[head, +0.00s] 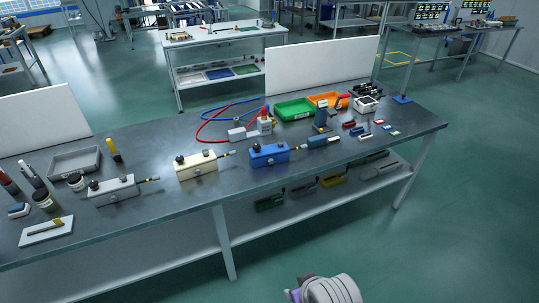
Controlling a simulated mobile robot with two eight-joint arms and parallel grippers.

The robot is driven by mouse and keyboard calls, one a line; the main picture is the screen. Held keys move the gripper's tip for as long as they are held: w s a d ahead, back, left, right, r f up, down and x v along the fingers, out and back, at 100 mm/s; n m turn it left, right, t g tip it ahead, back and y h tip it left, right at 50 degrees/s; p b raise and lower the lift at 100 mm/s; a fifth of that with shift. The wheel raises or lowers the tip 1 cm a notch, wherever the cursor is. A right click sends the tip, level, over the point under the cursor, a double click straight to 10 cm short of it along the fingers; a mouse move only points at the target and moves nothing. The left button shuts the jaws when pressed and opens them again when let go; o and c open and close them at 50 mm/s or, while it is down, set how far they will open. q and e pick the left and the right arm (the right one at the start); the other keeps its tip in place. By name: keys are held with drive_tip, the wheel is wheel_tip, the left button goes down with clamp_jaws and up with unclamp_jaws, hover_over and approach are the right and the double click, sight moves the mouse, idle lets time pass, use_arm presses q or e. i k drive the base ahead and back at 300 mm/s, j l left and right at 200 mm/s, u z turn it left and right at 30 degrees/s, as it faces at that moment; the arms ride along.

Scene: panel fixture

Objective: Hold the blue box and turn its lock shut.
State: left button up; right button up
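The blue box (268,157) sits on the grey workbench (150,215), right of a cream box. It has dark knobs on its top and a small round fitting on its front; whether this is the lock, and how it is turned, is too small to tell. A thin rod sticks out of its right end toward a dark blue block (322,141). Neither of my grippers is in view. A ribbed grey-white part at the bottom edge seems to be mine, and it is well away from the box.
The cream box (198,165) and a white box (112,190) stand left of the blue one. Green (295,109) and orange (325,100) trays, a red and blue cable loop and small parts lie behind and right. A white panel (320,72) stands at the back. The bench front is mostly clear.

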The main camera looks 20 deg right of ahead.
sight(257, 147)
drive_tip(key=i+z, duration=0.15)
drive_tip(key=z, duration=0.3)
drive_tip(key=i+j+z, duration=0.1)
drive_tip(key=z, duration=0.35)
drive_tip(key=j+z, duration=0.25)
drive_tip(key=z, duration=0.2)
drive_tip(key=i+j+z, duration=0.1)
drive_tip(key=j, duration=0.25)
drive_tip(key=i+j+z, duration=0.15)
drive_tip(key=j, duration=0.2)
drive_tip(key=i+j+z, duration=0.1)
drive_tip(key=j, duration=0.3)
drive_tip(key=i+j, duration=0.1)
drive_tip(key=j, duration=0.2)
drive_tip(key=i+j, duration=0.1)
drive_tip(key=j, duration=0.2)
